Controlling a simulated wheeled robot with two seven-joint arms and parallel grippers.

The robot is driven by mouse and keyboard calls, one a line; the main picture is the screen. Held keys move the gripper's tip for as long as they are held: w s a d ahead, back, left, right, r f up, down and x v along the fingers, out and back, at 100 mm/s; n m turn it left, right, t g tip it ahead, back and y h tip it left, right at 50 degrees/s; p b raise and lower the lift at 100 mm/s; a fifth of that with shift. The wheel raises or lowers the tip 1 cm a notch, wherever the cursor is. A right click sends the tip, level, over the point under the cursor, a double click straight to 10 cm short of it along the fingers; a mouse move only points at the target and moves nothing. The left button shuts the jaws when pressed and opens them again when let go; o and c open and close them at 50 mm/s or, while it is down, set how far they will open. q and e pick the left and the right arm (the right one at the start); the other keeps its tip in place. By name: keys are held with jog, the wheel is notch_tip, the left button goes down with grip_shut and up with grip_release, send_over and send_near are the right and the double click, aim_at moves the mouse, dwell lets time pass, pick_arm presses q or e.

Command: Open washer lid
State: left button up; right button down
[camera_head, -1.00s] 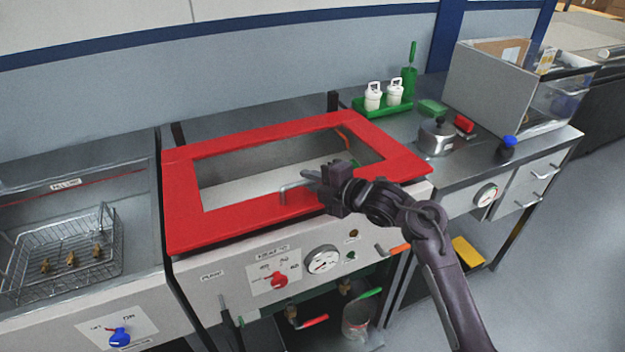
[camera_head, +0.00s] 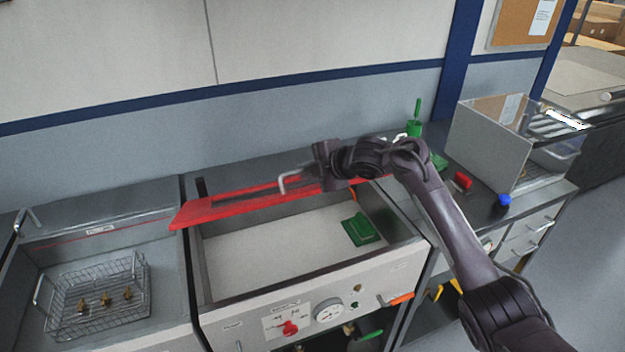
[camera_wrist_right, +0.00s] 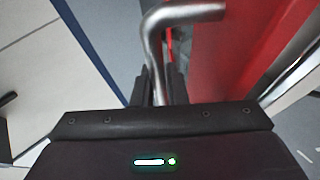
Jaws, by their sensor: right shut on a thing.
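The red-framed washer lid (camera_head: 215,209) is tilted up above the washer basin (camera_head: 285,250) in the head view, hinged along its back edge. Its metal handle (camera_head: 283,184) sticks out at the raised front edge. My right gripper (camera_head: 312,172) is at that handle. In the right wrist view, my right gripper (camera_wrist_right: 160,88) is shut on the bent metal handle (camera_wrist_right: 178,20), with the red lid (camera_wrist_right: 228,50) beside it. The basin shows a pale floor and a green block (camera_head: 360,229) inside. My left gripper is in neither view.
A wire basket (camera_head: 97,295) with brass parts sits in the left basin. The washer's front panel has a red knob (camera_head: 289,328) and a gauge (camera_head: 329,311).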

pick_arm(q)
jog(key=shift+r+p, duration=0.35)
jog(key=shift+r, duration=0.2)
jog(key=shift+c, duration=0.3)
